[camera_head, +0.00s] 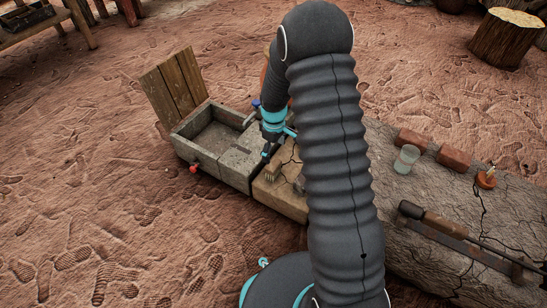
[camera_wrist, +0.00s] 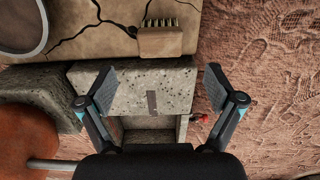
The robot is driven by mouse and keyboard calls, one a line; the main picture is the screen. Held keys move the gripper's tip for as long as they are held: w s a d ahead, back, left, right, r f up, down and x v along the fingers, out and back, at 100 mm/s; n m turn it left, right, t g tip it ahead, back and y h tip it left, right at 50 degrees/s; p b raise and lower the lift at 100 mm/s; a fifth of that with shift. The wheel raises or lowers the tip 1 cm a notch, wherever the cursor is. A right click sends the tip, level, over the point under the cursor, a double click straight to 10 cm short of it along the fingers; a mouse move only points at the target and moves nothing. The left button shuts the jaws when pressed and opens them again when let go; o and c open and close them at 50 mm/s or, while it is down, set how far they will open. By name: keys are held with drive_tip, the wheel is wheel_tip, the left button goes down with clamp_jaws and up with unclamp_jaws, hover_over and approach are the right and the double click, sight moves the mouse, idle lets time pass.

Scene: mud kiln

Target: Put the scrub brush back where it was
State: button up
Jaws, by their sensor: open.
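The scrub brush (camera_wrist: 160,40) has a tan wooden block and dark bristles. In the wrist view it lies on the cracked clay slab (camera_wrist: 100,42), near the slab's edge and beyond my fingertips. In the head view the brush (camera_head: 269,178) shows small on the slab, close to my gripper (camera_head: 272,150). In the wrist view my gripper (camera_wrist: 155,80) is open and empty, with its fingers spread above the grey stone block (camera_wrist: 150,90). The fingers do not touch the brush. My arm hides part of the slab in the head view.
A grey stone basin (camera_head: 205,135) with an upright wooden board (camera_head: 175,85) stands left of the slab. A red knob (camera_head: 194,168) sticks out of its front. On the right, a cracked surface holds a glass (camera_head: 405,158), bricks (camera_head: 453,158) and a long tool (camera_head: 445,230).

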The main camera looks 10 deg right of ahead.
drive_tip(key=shift+r, duration=0.85)
drive_tip(key=s+r+m+t, duration=0.15)
drive_tip(key=s+r, duration=0.35)
drive_tip(key=r, duration=0.6)
drive_tip(key=s+r+m+t, duration=0.1)
drive_tip(key=s+r+m, duration=0.3)
drive_tip(key=r, duration=0.7)
drive_tip(key=s+r+m+t, duration=0.1)
drive_tip(key=s+r, duration=0.3)
drive_tip(key=s, duration=0.6)
drive_tip(key=s+r+m+t, duration=0.2)
drive_tip(key=s+r, duration=0.3)
drive_tip(key=s, duration=0.6)
drive_tip(key=shift+s+r, duration=0.15)
drive_tip(key=shift+s, duration=0.1)
drive_tip(key=shift+a+m, duration=0.1)
drive_tip(key=shift+m, duration=0.15)
